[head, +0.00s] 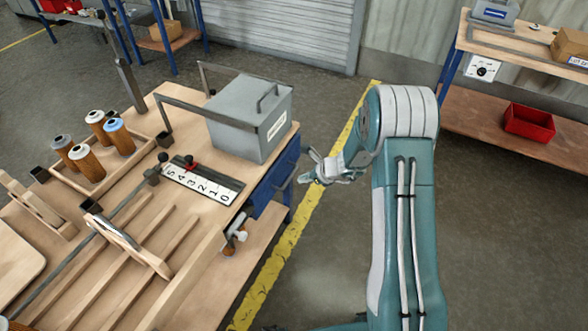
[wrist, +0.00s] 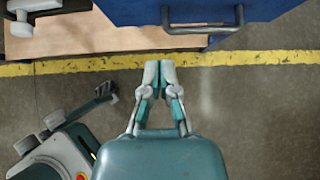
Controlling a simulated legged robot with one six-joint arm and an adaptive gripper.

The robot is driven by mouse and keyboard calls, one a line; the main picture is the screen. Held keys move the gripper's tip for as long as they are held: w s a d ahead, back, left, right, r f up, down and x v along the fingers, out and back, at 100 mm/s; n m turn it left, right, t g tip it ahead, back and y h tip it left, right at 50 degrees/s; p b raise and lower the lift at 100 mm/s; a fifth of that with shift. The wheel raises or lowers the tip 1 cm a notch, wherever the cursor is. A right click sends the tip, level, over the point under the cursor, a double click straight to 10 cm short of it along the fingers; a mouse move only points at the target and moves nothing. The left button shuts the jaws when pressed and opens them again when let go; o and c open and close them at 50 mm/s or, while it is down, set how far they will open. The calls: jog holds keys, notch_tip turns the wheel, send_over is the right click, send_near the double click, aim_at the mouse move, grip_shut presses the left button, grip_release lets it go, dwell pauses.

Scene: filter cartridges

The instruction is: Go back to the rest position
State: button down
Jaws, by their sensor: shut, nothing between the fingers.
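My gripper (head: 312,168) is at the right of the workbench in the head view, past the bench edge and beside the grey lidded box (head: 252,118). In the wrist view my gripper (wrist: 159,68) points at the yellow floor line, with its fingertips together and nothing between them. Several filter cartridges (head: 86,160) with orange-brown bodies stand in a wooden tray (head: 62,176) at the left of the bench. A number strip (head: 203,184) with a red marker lies in front of the grey box.
A blue drawer unit (head: 277,180) hangs under the bench edge; its handle (wrist: 203,29) is close ahead of my gripper in the wrist view. A second bench (head: 500,125) with a red bin (head: 529,122) stands at the right. Open floor lies between the benches.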

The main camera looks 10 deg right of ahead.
jog(key=s+a+r+n, duration=0.1)
jog(key=s+r+n, duration=0.3)
jog(key=r, duration=0.4)
jog(key=s+a+r+n+g+h, duration=0.1)
jog(key=s+r+n, duration=0.4)
jog(key=r, duration=0.3)
jog(key=s+r+n, duration=0.4)
jog(key=r, duration=0.3)
jog(key=s+d+r+n+h, duration=0.2)
jog(key=s+r+n, duration=0.1)
jog(key=s, duration=0.3)
jog(key=s+d+r+n+t+h, duration=0.1)
jog(key=s+d+r+n+h, duration=0.1)
jog(key=s+n, duration=0.3)
jog(key=s+d+r+n+h, duration=0.2)
jog(key=s+r+n, duration=0.1)
jog(key=s, duration=0.6)
jog(key=shift+d+r+n+t, duration=0.15)
jog(key=shift+r+n+t, duration=0.2)
jog(key=shift+r, duration=0.4)
